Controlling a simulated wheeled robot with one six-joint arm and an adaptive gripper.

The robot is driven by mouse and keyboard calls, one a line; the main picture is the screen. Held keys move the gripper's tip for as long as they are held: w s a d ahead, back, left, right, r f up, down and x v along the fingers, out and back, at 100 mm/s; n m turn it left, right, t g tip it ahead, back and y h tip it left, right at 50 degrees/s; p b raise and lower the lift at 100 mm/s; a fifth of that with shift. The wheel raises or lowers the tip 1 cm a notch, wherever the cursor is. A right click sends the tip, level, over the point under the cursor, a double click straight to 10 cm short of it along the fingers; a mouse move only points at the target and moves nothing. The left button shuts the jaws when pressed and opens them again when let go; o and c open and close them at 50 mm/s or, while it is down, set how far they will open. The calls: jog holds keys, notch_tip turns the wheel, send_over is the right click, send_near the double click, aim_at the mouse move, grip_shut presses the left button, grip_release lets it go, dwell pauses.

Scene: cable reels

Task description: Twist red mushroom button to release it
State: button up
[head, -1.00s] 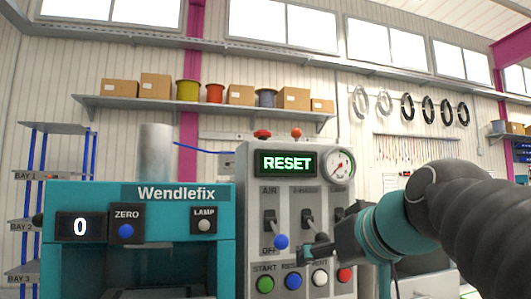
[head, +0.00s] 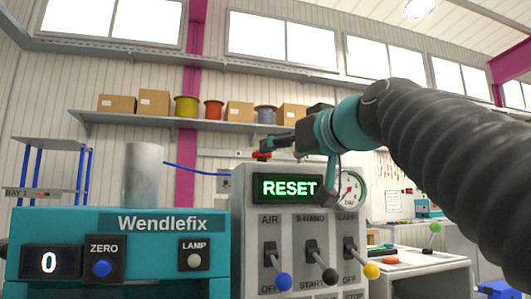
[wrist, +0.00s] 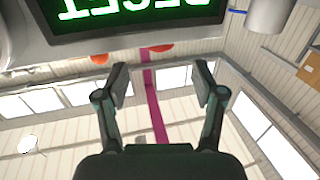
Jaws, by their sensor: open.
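The red mushroom button (head: 262,156) sits on top of the grey control box (head: 243,215), above the green RESET display (head: 288,188). Its upper part is partly covered by my gripper (head: 270,146) in the head view. In the wrist view the picture is upside down; the button (wrist: 162,48) is a red sliver at the display's edge, beyond the fingertips. A second red knob (wrist: 99,58) shows to its left there; my arm hides it in the head view. My gripper (wrist: 161,82) is open, with nothing between its fingers. I cannot tell whether it touches the button.
Toggle switches with blue (head: 284,282), black (head: 330,277) and yellow (head: 372,271) balls stick out of the box front. A pressure gauge (head: 350,189) is at its upper right. The teal Wendlefix machine (head: 118,245) stands left. A shelf (head: 150,121) with boxes and reels hangs behind.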

aim_at(262, 155)
jog(key=p+x, duration=0.1)
jog(key=x, duration=0.6)
jog(key=shift+w+a, duration=0.15)
jog(key=shift+w, duration=0.2)
jog(key=c, duration=1.2)
